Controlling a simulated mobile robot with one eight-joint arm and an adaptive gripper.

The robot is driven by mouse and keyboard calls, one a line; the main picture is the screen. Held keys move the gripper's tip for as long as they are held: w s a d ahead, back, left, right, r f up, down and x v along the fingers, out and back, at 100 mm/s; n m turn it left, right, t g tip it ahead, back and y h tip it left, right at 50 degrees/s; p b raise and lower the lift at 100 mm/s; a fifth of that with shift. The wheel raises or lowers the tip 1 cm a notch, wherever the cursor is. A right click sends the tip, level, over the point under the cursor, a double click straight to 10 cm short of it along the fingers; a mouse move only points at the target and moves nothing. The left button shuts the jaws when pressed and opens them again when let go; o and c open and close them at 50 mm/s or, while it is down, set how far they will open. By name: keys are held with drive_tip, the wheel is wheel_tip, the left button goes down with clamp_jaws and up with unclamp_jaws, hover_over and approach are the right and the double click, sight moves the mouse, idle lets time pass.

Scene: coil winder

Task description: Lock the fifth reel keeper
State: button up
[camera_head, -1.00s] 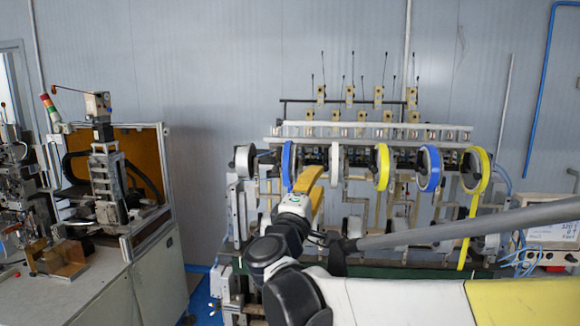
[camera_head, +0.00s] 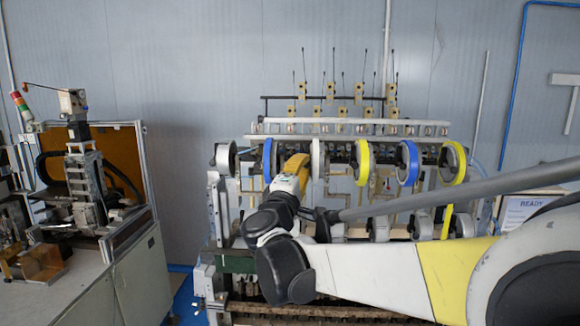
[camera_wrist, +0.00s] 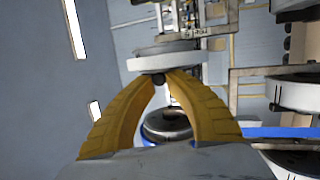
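A row of reels hangs on the coil winder. In the head view it runs grey (camera_head: 226,159), blue (camera_head: 267,160), white (camera_head: 317,158), yellow (camera_head: 362,163), blue (camera_head: 408,163), yellow (camera_head: 453,162). My gripper (camera_head: 302,160) has yellow fingers and reaches up between the left blue reel and the white reel. In the wrist view the tips of my gripper (camera_wrist: 160,76) are close together, with a small dark round knob (camera_wrist: 158,79) between them. The knob sits at the face of a pale reel (camera_wrist: 163,59) seen edge-on. Whether it is the keeper is unclear.
Other reels (camera_wrist: 290,88) stand at the right of the wrist view. Thin guide rods rise above the winder's top rail (camera_head: 350,122).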

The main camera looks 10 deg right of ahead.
drive_tip(key=shift+s, duration=0.25)
idle(0.4)
drive_tip(key=shift+s+a, duration=0.2)
drive_tip(key=shift+s, duration=0.8)
clamp_jaws()
drive_tip(key=o, duration=0.7)
unclamp_jaws()
drive_tip(key=s+a, duration=0.1)
drive_tip(key=s, duration=0.1)
drive_tip(key=s+a, duration=0.1)
drive_tip(key=s, duration=0.1)
drive_tip(key=s+a, duration=0.2)
drive_tip(key=shift+a, duration=0.1)
